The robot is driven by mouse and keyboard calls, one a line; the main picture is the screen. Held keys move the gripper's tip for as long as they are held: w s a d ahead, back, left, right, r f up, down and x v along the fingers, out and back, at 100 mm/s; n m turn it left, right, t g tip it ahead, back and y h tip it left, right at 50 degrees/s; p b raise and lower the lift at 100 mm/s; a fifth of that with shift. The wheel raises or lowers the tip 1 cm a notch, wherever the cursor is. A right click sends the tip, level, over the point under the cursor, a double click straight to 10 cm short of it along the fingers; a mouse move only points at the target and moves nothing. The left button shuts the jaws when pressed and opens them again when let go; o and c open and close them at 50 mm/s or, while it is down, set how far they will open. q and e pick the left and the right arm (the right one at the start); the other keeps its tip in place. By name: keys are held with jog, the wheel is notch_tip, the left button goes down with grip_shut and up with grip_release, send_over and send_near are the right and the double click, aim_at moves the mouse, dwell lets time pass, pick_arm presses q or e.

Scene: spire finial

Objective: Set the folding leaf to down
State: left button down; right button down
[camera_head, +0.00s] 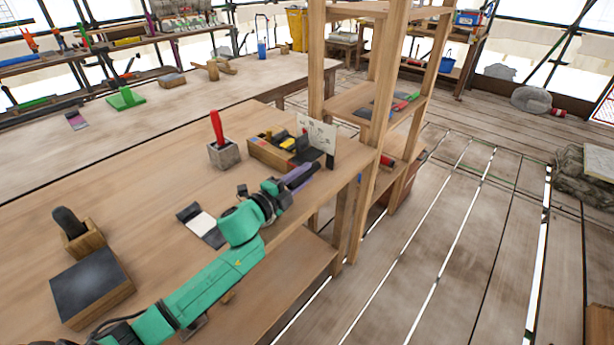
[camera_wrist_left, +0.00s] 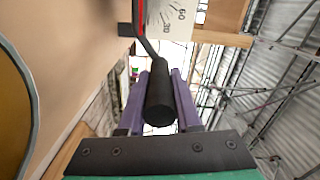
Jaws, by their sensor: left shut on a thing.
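My left gripper (camera_head: 303,176) has purple fingers and is at the table's right edge, beside a white scale plate (camera_head: 318,133). In the left wrist view the gripper (camera_wrist_left: 160,76) is shut on a black round handle (camera_wrist_left: 160,100), which lies between its fingers. A thin black bar runs from the handle up towards the scale plate (camera_wrist_left: 176,20), marked 60 and 30, with a red strip beside it. I cannot clearly make out the folding leaf or its angle. My right gripper is not in view.
A wooden tray (camera_head: 258,151) of small items stands just left of the scale plate. A red-handled tool in a grey block (camera_head: 224,154) is on the table (camera_head: 160,190). A wooden shelf post (camera_head: 386,80) rises close to the right. The floor beyond is open.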

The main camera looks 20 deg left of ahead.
pick_arm(q)
jog(key=shift+d+f, duration=0.1)
jog(key=shift+f, duration=0.05)
jog(key=c, duration=0.6)
grip_release()
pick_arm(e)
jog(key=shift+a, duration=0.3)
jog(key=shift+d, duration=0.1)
pick_arm(q)
jog(key=shift+s, duration=0.1)
jog(key=shift+s+a, duration=0.2)
jog(key=shift+s, duration=0.05)
jog(key=b+v, duration=0.1)
jog(key=v, duration=1.3)
jog(key=shift+d, duration=0.1)
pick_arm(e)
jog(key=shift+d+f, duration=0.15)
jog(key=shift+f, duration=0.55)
